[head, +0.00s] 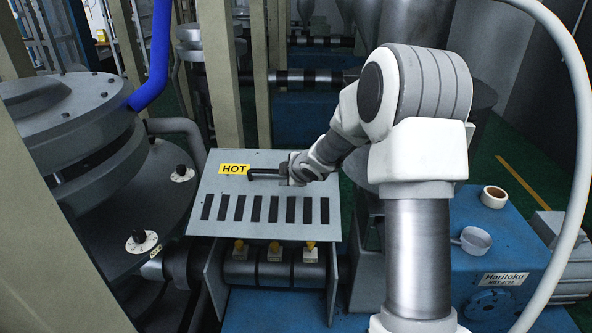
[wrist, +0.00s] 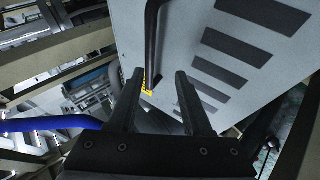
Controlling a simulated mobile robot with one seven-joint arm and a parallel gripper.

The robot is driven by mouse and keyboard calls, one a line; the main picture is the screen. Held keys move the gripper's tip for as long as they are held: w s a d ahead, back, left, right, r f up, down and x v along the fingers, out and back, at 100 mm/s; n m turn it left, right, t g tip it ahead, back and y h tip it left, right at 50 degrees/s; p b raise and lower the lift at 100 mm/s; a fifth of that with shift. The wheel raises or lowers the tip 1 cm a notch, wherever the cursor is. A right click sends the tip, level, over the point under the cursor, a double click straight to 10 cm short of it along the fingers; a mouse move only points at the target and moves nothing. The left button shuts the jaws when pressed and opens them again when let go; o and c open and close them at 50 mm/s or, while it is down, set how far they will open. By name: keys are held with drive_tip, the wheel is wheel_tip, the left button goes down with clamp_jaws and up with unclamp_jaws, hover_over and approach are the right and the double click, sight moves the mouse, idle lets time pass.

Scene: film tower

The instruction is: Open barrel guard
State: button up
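The barrel guard (head: 262,187) is a grey slotted panel with side plates, sloping over a dark barrel (head: 273,268) in the head view. It bears a yellow HOT label (head: 235,169) and a black bar handle (head: 264,173). The slotted panel also fills the upper right of the wrist view (wrist: 190,75). My gripper (head: 287,172) is at the handle near the panel's upper edge. In the wrist view its two fingers (wrist: 158,85) are apart, with the black handle (wrist: 151,40) showing between and beyond them. Contact with the handle cannot be told.
A large round grey die (head: 75,130) and a blue hose (head: 157,60) are at left. Upright posts (head: 218,70) stand behind the guard.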

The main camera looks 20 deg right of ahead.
drive_tip(key=p+v, duration=0.2)
drive_tip(key=v, duration=0.8)
drive_tip(key=shift+r, duration=0.1)
